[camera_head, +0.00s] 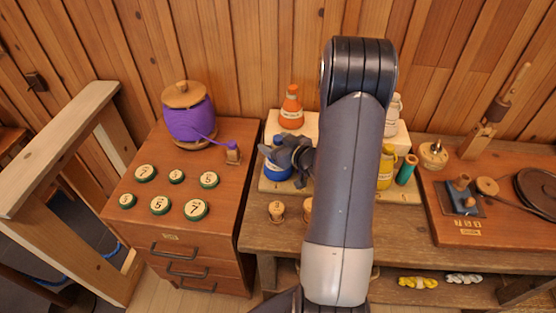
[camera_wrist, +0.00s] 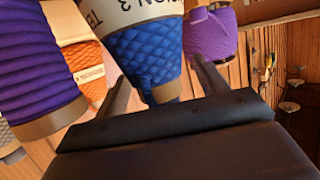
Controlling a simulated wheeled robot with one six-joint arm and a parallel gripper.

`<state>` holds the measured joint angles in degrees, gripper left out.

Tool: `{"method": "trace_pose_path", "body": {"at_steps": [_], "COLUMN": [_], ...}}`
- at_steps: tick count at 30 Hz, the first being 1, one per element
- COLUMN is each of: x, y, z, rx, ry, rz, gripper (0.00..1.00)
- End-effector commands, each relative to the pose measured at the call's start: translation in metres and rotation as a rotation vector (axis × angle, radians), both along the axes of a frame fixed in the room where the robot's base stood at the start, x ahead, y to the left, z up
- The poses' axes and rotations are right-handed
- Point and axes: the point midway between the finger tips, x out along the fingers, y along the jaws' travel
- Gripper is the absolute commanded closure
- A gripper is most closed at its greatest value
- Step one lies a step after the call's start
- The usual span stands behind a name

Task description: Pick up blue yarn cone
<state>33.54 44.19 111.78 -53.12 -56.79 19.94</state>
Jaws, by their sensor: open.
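The blue yarn cone (camera_head: 277,172) stands at the left end of a pale wooden board (camera_head: 268,131) on the bench, partly hidden by my gripper. In the wrist view the blue yarn cone (camera_wrist: 148,55) has a quilted blue winding and a white band with dark lettering. My gripper (camera_head: 284,152) is at the cone's upper part in the head view. In the wrist view my gripper (camera_wrist: 163,84) is open, one finger on each side of the cone, with no clear hold on it.
An orange cone (camera_head: 291,108) stands behind. A purple cone (camera_wrist: 38,65) is close beside my gripper. A purple spool (camera_head: 188,122) and numbered discs (camera_head: 160,205) are on the left cabinet. Yellow (camera_head: 386,171) and white (camera_head: 393,115) cones and a green tube (camera_head: 406,170) stand right of my arm.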

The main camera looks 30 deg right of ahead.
Motion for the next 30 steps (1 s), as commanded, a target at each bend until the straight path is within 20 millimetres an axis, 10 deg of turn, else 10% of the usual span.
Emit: {"method": "trace_pose_path", "body": {"at_steps": [10, 30], "x": [0.0087, 0.0084], "y": [0.0018, 0.0017], "z": [-0.0028, -0.0028], "rx": [0.000, 0.000], "ry": [0.000, 0.000], "rz": [0.000, 0.000], "gripper": [0.31, 0.86]}}
